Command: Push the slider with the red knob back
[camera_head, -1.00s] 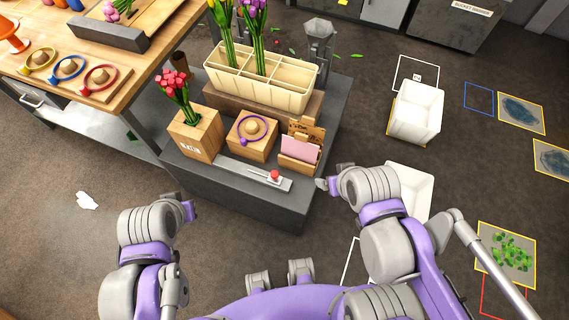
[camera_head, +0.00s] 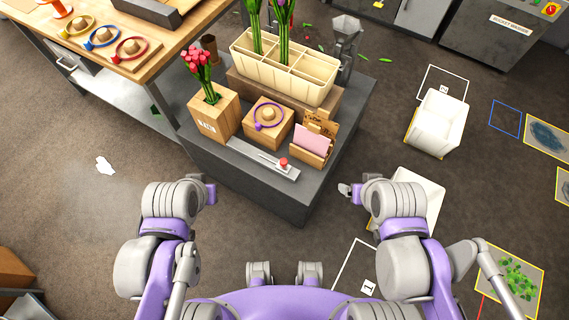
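The slider's red knob (camera_head: 283,163) stands near the right end of a grey metal slider track (camera_head: 262,158) on the front edge of a dark grey stand (camera_head: 235,172). My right gripper (camera_head: 345,189) is to the right of the knob, beyond the stand's right side, apart from it. Its fingers are small here and their gap is unclear. My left gripper (camera_head: 211,192) is in front of the stand's left part, apart from the slider. Its fingers are mostly hidden by the wrist.
Behind the track stand a wooden box with red tulips (camera_head: 212,115), a block with a purple ring (camera_head: 269,124), a card holder (camera_head: 312,146) and a cream divided planter (camera_head: 285,72). White bins (camera_head: 436,122) stand on the floor at right. A workbench (camera_head: 90,45) is at left.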

